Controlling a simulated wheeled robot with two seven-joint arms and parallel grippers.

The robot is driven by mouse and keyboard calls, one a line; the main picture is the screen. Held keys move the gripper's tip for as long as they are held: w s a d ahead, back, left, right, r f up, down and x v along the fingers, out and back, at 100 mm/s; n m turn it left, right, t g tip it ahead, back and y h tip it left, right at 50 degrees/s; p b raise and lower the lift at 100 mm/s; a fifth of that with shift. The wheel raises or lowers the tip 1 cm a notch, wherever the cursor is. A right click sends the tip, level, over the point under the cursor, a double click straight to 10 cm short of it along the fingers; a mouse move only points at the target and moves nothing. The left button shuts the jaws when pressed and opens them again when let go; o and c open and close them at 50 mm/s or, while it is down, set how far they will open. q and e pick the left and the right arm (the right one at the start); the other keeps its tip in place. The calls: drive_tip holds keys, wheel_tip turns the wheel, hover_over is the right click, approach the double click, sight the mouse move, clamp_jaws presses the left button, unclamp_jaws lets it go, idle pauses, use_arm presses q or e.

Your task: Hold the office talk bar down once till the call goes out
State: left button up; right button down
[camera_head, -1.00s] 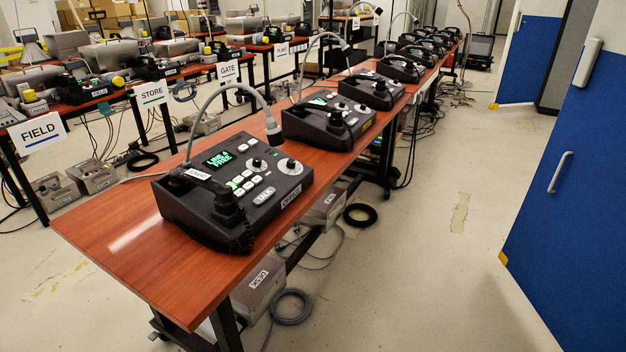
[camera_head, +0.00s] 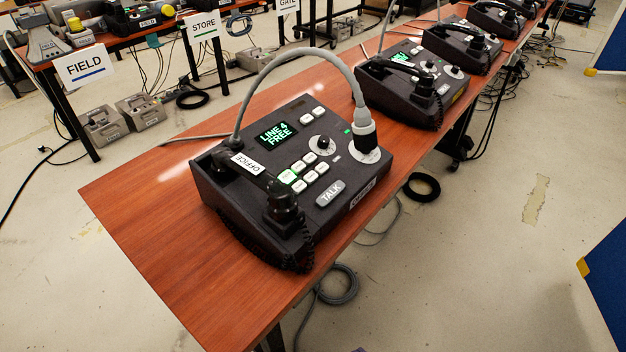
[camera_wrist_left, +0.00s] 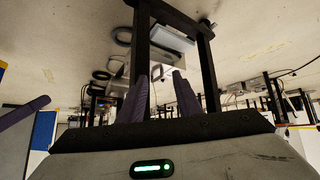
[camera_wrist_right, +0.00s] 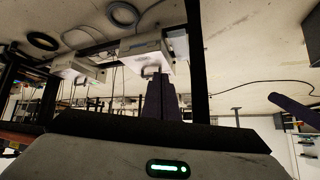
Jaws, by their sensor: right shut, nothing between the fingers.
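The office phone (camera_head: 310,214) is a dark desk unit near the front end of the red-brown table, with an OFFICE label (camera_head: 248,163). Its talk bar (camera_head: 330,193) is a pale grey bar marked TALK on the near right of its top. The screen (camera_head: 276,133) reads LINE 4 FREE, and one of the white keys below it (camera_head: 288,176) glows green. A gooseneck microphone arches over the unit, its head in front of the right dial. My left gripper (camera_wrist_left: 161,84) is open and empty. My right gripper (camera_wrist_right: 160,84) is shut and empty.
More phones (camera_head: 405,84) stand in a row further along the table (camera_head: 150,215). The table's front left corner is bare. Tables at the back left carry FIELD (camera_head: 86,66) and STORE signs. Cables and grey boxes (camera_head: 103,126) lie on the floor.

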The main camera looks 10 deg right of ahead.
drive_tip(key=w+d+r+t+p, duration=0.1)
drive_tip(key=w+d+r+t, duration=0.3)
drive_tip(key=w+d+r, duration=0.5)
use_arm(q)
drive_tip(key=shift+s+a+r+p, duration=0.3)
drive_tip(key=shift+s+r+p, duration=0.1)
drive_tip(key=shift+r+p, duration=0.15)
use_arm(e)
drive_tip(key=w+r+n+y, duration=0.2)
drive_tip(key=r+y, duration=0.2)
drive_tip(key=r, duration=0.5)
drive_tip(key=w+a+r+n+t+y, duration=0.1)
drive_tip(key=w+r+n+y, duration=0.2)
drive_tip(key=r, duration=0.6)
drive_tip(key=shift+w+t+y, duration=0.3)
drive_tip(key=shift+y, duration=0.5)
drive_tip(key=shift+w+a, duration=0.1)
drive_tip(key=shift+a, duration=0.05)
